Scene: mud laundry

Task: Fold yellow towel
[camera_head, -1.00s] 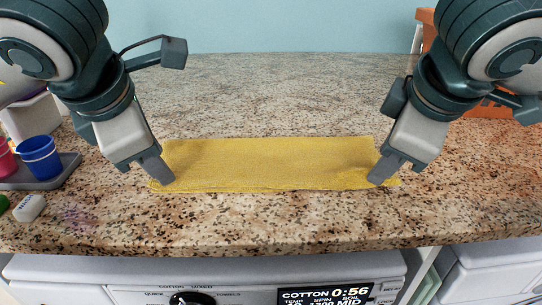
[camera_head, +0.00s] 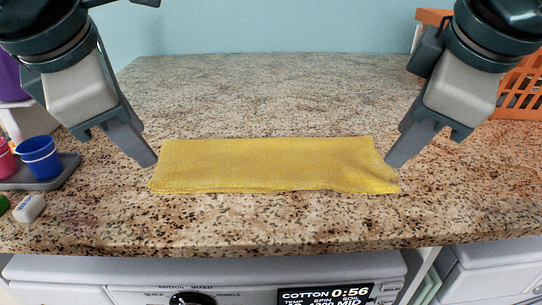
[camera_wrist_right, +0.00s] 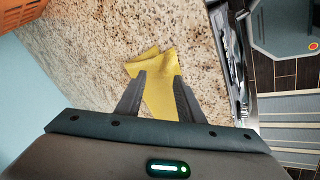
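The yellow towel (camera_head: 270,165) lies on the speckled countertop as a long, narrow, layered strip. Its right end is slightly rumpled, with the front right corner sticking out. My left gripper (camera_head: 146,158) is beside the towel's left end, apart from it; its fingers overlap in this view, so their opening is hidden. My right gripper (camera_head: 396,158) is just off the right end. In the right wrist view its two fingers (camera_wrist_right: 158,98) are spread with a gap, and the towel (camera_wrist_right: 152,68) shows beyond and between them, not gripped.
A grey tray (camera_head: 66,172) with a blue cup (camera_head: 40,157) and a white block (camera_head: 28,208) are at the left. An orange basket (camera_head: 522,92) stands at the back right. A washing machine (camera_head: 230,270) is below the counter's front edge. The counter behind the towel is clear.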

